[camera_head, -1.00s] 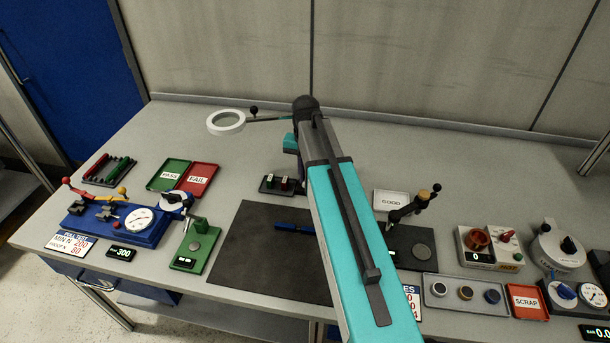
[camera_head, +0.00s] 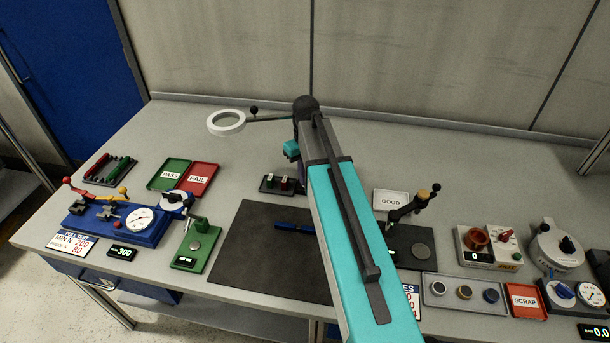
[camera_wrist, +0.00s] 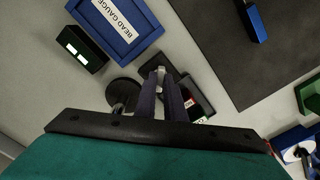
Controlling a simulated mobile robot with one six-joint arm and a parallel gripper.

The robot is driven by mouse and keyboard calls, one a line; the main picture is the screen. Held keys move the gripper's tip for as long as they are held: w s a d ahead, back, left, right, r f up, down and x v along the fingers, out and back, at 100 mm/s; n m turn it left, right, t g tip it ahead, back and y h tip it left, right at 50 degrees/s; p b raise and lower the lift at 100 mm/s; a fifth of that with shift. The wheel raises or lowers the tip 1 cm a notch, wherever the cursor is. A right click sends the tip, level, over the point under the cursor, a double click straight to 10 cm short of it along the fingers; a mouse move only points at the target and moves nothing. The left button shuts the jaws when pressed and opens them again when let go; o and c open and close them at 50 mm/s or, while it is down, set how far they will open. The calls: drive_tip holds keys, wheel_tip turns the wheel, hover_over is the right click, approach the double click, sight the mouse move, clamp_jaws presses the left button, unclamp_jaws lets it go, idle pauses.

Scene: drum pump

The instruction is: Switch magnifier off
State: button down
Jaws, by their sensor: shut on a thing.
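The magnifier (camera_head: 227,122) is a white ring on a thin arm at the back left of the bench; its arm runs right, behind my arm. A small dark box (camera_head: 268,184) with red and green parts on top sits below my wrist. In the wrist view the box (camera_wrist: 204,112) is partly hidden by my fingers. My gripper (camera_wrist: 160,76) is close to it, its fingers shut on a small pale piece that I cannot clearly make out. A round black base (camera_wrist: 122,91) lies just left of the fingers. My forearm hides the gripper's fingertips in the head view.
A dark mat (camera_head: 262,262) with a blue bar (camera_head: 294,227) lies in front. PASS (camera_head: 168,174) and FAIL (camera_head: 198,179) trays are to the left. A blue bead gauge tray (camera_wrist: 112,30) and a dark display box (camera_wrist: 82,48) show in the wrist view.

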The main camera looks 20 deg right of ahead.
drive_tip(key=shift+w+r+n, duration=0.1)
drive_tip(key=shift+w+n, duration=0.05)
drive_tip(key=shift+n, duration=0.15)
drive_tip(key=c, duration=1.8)
unclamp_jaws()
drive_tip(key=shift+c, duration=0.2)
wheel_tip(320, 180, up, 14)
drive_tip(key=b, duration=0.3)
